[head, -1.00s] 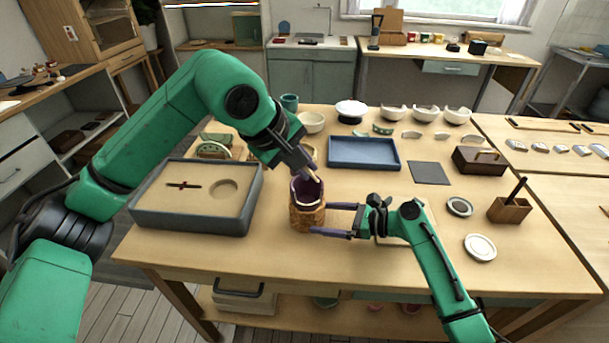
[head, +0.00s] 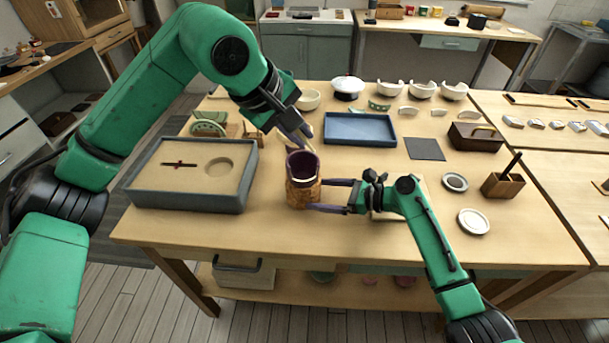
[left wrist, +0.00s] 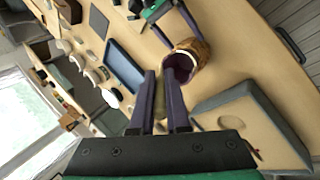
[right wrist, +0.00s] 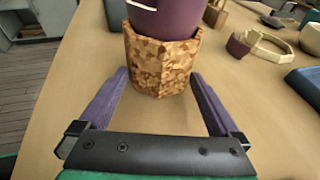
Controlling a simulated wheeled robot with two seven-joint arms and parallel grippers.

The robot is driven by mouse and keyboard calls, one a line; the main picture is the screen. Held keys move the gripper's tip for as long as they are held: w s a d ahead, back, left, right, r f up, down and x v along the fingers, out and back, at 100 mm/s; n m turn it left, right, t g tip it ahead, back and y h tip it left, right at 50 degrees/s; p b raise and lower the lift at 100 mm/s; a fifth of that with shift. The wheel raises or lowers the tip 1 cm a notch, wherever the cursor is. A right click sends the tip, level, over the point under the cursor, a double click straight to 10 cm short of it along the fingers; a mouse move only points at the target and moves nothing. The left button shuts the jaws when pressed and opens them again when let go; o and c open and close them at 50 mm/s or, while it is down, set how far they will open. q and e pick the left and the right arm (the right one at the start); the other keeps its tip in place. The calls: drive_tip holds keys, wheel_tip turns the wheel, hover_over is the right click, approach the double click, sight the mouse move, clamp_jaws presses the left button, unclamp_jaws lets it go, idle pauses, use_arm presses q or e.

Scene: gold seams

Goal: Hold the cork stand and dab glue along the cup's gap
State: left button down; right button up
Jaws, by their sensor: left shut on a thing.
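The dark purple cup (head: 302,163) stands upright in the cork stand (head: 303,194) near the table's front edge. A pale line crosses the cup's side; the gap itself is not clear. My left gripper (head: 304,138) is just above and behind the cup's rim. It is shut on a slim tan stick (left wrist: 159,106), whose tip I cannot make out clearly. My right gripper (head: 332,195) is low at the stand's right side. In the right wrist view its fingers (right wrist: 160,85) are spread, one on each side of the cork stand; firm contact is not visible.
A grey-rimmed box (head: 240,198) with a tan insert lies left of the cup. A blue tray (head: 360,128) and several white bowl pieces (head: 422,90) are behind. Pale discs (head: 473,221) and a wooden holder (head: 503,186) are at the right. The table's front middle is clear.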

drive_tip(key=v, duration=1.2)
